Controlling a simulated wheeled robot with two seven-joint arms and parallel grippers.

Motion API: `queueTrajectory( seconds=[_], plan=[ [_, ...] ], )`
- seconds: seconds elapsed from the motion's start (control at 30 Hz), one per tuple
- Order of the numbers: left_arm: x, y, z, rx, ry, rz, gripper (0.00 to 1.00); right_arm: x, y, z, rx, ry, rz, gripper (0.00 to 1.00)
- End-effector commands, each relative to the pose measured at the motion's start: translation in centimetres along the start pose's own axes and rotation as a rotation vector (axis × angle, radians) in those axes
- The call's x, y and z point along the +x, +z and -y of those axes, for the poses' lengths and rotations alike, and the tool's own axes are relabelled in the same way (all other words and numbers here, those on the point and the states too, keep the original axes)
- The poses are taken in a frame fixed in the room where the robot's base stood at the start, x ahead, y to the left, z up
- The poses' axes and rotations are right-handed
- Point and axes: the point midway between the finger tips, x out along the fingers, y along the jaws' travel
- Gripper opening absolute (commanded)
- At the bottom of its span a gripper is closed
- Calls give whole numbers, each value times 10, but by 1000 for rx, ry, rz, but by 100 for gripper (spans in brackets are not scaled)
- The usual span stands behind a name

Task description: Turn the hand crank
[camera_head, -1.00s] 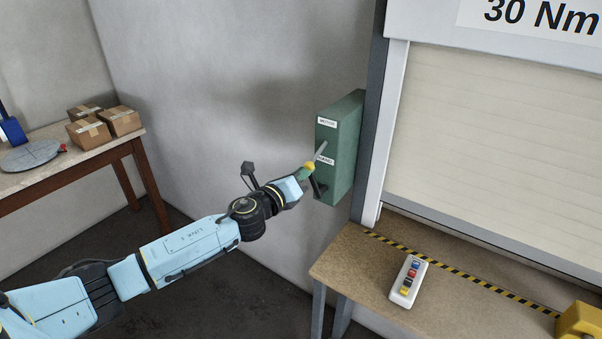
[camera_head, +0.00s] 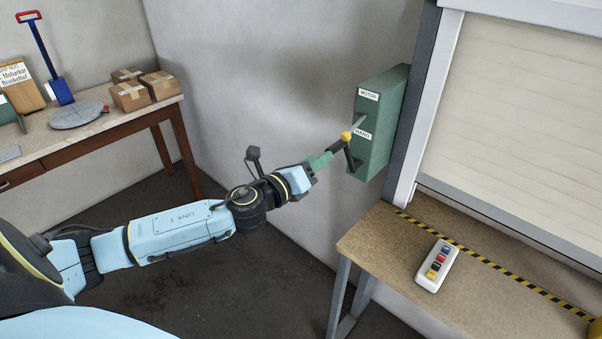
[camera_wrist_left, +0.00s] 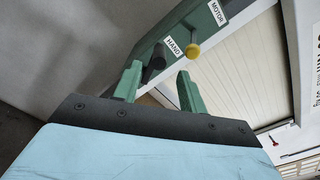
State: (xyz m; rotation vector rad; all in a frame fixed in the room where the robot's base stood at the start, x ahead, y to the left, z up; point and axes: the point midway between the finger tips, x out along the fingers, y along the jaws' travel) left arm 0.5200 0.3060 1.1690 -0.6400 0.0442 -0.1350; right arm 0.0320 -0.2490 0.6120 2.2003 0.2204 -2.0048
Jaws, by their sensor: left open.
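A green wall box (camera_head: 382,120) labelled MOTOR and HAND hangs left of the shutter frame. A grey lever with a yellow knob (camera_head: 346,136) sticks out of its front, and the dark crank handle (camera_head: 352,158) shows just below. My left gripper (camera_head: 328,158) is open just left of the handle, its green fingers pointing at the box. In the left wrist view, the handle's dark end (camera_wrist_left: 154,64) appears beyond and between the open fingers (camera_wrist_left: 160,86). The yellow knob (camera_wrist_left: 192,51) is farther right. I cannot tell whether any finger touches the handle. My right gripper is out of view.
The closed shutter (camera_head: 520,120) is at right, above a bench (camera_head: 375,245) with a white push-button unit (camera_head: 437,266) and striped tape. A table at left holds cardboard boxes (camera_head: 130,95), a grey disc (camera_head: 78,114) and a blue tool (camera_head: 60,90). Floor between them looks clear.

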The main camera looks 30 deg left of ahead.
Motion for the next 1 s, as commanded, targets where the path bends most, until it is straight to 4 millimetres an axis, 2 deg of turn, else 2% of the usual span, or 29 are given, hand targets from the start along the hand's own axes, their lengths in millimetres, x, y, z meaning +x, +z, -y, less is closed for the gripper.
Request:
queueTrajectory(
  seconds=[0.1,0.3,0.73,0.8,0.87,0.9,0.97,1.0],
  plan=[
    [-20,-2,-1,1,0,-3,41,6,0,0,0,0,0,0],
    [-40,-1,-1,0,1,-1,41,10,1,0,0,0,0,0],
    [-47,0,0,0,0,0,41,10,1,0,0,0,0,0],
    [-46,-1,-2,-5,3,-1,32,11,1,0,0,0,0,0],
    [-46,-6,-10,-26,21,-5,24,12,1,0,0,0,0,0],
    [-45,-13,-21,-53,44,-10,19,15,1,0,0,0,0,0],
    [-44,-30,-47,-122,99,-22,11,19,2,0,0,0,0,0],
    [-45,-45,-70,-187,149,-32,6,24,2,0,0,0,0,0]
  ],
)
